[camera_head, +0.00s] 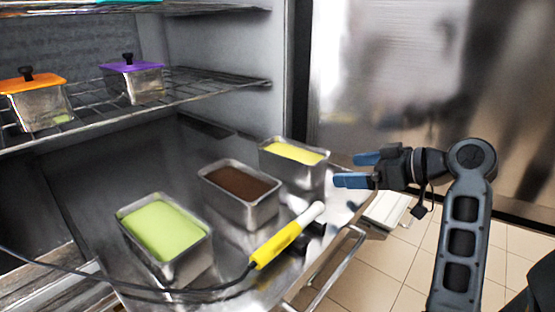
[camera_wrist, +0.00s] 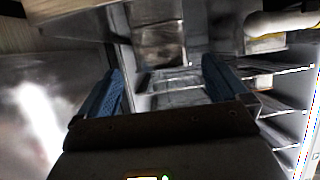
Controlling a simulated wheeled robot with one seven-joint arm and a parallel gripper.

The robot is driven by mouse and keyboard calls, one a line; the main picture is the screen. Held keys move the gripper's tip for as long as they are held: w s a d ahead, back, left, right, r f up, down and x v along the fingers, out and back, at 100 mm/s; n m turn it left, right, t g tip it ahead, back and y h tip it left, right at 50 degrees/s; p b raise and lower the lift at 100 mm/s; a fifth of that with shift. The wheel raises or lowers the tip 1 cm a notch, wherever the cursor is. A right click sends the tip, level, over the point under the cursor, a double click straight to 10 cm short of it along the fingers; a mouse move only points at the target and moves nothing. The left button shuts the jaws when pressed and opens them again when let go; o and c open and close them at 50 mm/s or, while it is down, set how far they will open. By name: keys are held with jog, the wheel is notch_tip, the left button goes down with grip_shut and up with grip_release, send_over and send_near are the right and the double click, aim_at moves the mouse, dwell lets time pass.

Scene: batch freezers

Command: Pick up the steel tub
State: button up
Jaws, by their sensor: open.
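Three open steel tubs stand on a low steel surface in the head view. One holds pale green stuff (camera_head: 165,232) at the front left, one dark brown (camera_head: 240,190) in the middle, one yellow (camera_head: 295,158) at the back right. My gripper (camera_head: 354,170) is open and empty, with blue fingers pointing left, just right of the yellow-filled tub and apart from it in the picture. In the wrist view the gripper (camera_wrist: 162,85) has its fingers spread wide. A steel box shape (camera_wrist: 160,45) shows beyond them; I cannot tell which tub it is.
A yellow-and-white handled tool (camera_head: 288,236) with a dark cable lies right of the tubs. Two lidded steel tubs, orange-lidded (camera_head: 33,88) and purple-lidded (camera_head: 132,70), stand on the wire shelf (camera_head: 200,88) above. A steel rail (camera_head: 335,268) runs along the right edge. Tiled floor is beyond.

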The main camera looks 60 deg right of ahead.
aim_at(322, 168)
jog(key=x, duration=0.4)
jog(key=p+x, duration=0.1)
jog(key=x, duration=0.2)
jog(key=shift+w+d+r, duration=0.1)
jog(key=shift+w+d, duration=0.1)
jog(key=shift+w, duration=0.2)
jog(key=c, duration=1.2)
